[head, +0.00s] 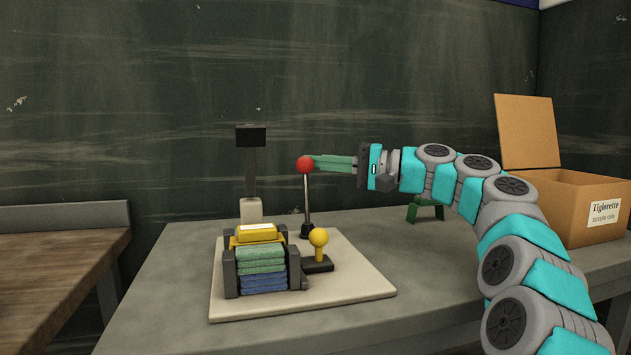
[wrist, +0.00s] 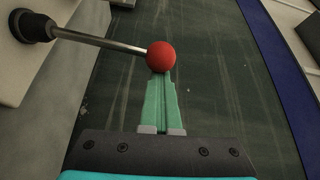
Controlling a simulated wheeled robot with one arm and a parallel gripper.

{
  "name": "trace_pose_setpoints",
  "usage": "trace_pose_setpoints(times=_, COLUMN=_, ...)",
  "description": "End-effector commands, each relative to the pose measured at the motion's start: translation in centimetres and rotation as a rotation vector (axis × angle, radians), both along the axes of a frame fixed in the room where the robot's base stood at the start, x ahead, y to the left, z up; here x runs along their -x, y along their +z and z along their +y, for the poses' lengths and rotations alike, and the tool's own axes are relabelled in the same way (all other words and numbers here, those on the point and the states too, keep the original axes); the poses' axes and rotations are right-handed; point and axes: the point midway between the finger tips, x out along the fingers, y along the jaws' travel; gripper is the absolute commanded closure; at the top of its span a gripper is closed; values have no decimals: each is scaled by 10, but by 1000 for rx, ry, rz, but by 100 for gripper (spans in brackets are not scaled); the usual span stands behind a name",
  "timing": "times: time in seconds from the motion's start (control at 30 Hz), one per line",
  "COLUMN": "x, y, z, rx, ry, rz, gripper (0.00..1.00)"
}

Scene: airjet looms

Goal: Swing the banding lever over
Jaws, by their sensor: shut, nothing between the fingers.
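The banding lever is a steel rod with a red ball knob (head: 305,164), standing near upright from a dark pivot on a pale base plate (head: 340,290). My gripper (head: 318,161) is shut and empty, its green fingers pointing left with the tips at the right side of the red knob. In the wrist view the red knob (wrist: 161,56) sits right at the tips of my closed fingers (wrist: 163,75). They look to touch or nearly touch; I cannot tell which. The lever's rod runs left from the knob to its black pivot there.
A stack of folded green and blue cloths (head: 262,268) sits in a dark holder on the plate. Beside it is a yellow knob (head: 318,238). A dark-topped post (head: 251,140) stands behind. An open cardboard box (head: 575,205) and a green stand (head: 425,208) are at right.

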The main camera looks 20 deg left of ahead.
Motion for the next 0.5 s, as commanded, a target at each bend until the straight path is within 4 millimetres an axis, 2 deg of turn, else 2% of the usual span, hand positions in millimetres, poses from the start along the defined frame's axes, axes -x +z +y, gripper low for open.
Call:
trace_pose_setpoints(times=0.03, x=6, y=-5, z=-1, rx=-24, ry=5, rz=-37, gripper=100)
trace_pose_setpoints(times=0.13, x=14, y=-1, z=-7, rx=-76, ry=6, rz=-116, gripper=100)
trace_pose_setpoints(times=0.5, x=45, y=-2, z=-25, rx=-97, ry=5, rz=-150, gripper=100)
